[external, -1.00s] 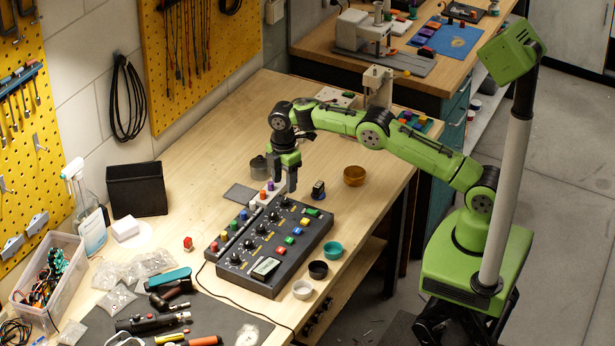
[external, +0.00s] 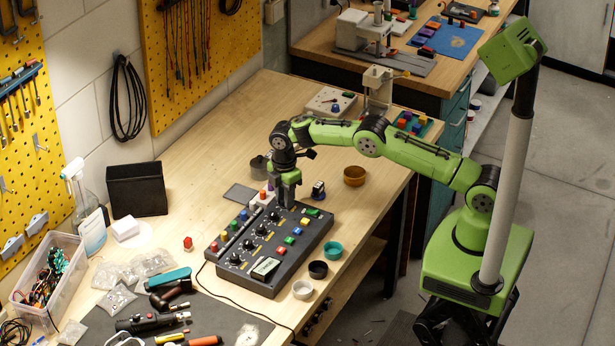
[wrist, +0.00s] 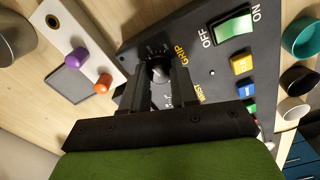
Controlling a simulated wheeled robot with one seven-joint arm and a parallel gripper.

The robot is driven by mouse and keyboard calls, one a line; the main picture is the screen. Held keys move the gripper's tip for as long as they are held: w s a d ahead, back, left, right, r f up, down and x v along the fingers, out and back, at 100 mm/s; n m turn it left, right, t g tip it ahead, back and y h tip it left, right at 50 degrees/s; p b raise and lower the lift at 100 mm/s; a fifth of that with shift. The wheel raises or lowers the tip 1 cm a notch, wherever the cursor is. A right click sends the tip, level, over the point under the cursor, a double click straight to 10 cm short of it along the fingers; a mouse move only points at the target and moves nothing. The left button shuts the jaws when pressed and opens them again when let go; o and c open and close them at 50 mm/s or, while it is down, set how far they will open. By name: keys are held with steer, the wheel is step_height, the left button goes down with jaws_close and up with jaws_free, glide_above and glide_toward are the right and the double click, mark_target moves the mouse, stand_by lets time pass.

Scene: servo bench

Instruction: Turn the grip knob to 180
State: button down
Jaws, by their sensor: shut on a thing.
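The dark control panel (external: 302,262) lies on the wooden bench, with knobs, coloured buttons and a small display. In the wrist view the grip knob (wrist: 159,72) is a dark round knob beside the yellow GRIP lettering, with a white dial scale around its far side. My gripper (external: 284,203) points down at the far end of the panel. Its fingers also show in the wrist view (wrist: 160,80), one on each side of the grip knob and shut on it. The fingers hide the knob in the external view, and its pointer angle cannot be read.
A green OFF/ON rocker switch (wrist: 233,27) and a yellow button (wrist: 242,64) sit on the panel near the gripper. A pale strip with purple and orange knobs (wrist: 102,83) lies alongside. Brown (external: 354,176), teal (external: 333,249) and black (external: 318,269) bowls stand by the bench edge.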

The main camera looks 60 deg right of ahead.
steer(key=shift+m, duration=0.3)
steer(key=m+b, duration=0.1)
steer(key=m, duration=0.3)
steer(key=shift+m, duration=0.3)
steer(key=m, duration=0.6)
steer(key=shift+b, duration=0.4)
steer(key=shift+r, duration=0.1)
steer(key=c, duration=0.9)
jaws_free()
steer(key=shift+o, duration=0.2)
step_height(320, 180, up, 16)
steer(key=p, duration=0.4)
